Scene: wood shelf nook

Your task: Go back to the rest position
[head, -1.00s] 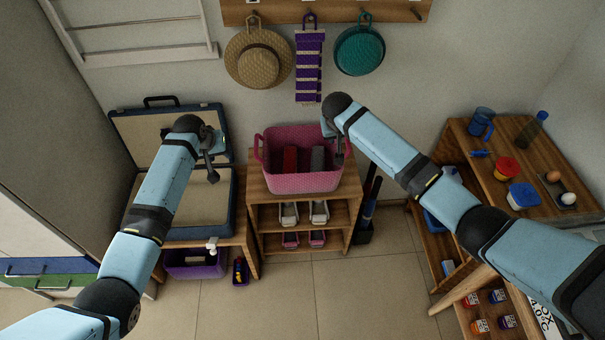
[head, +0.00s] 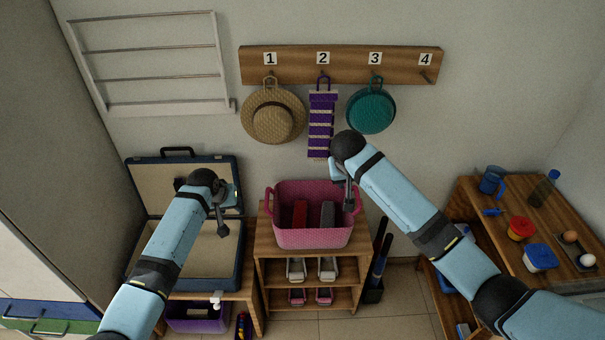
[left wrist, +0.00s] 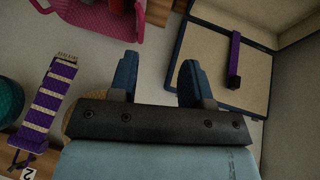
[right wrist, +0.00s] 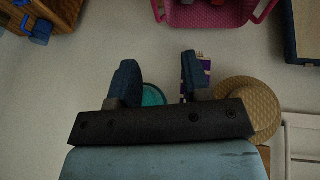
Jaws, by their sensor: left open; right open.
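My left gripper (head: 222,212) hangs in front of the open suitcase (head: 238,262) at the left of the head view. In the left wrist view its two fingers (left wrist: 157,78) are spread, with nothing between them. My right gripper (head: 343,182) is above the right side of the pink basket (head: 312,239) in the head view. In the right wrist view its fingers (right wrist: 155,78) are apart and empty. The basket stands on the small wooden shelf and holds a red and a grey item.
A straw hat (head: 273,117), a purple striped scarf (head: 321,125) and a teal hat (head: 371,111) hang from the numbered hook rail (head: 345,73); hook 4 is bare. A wooden table (head: 488,228) at right holds a blue jug, containers and eggs. A purple bin (head: 197,318) sits below the suitcase.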

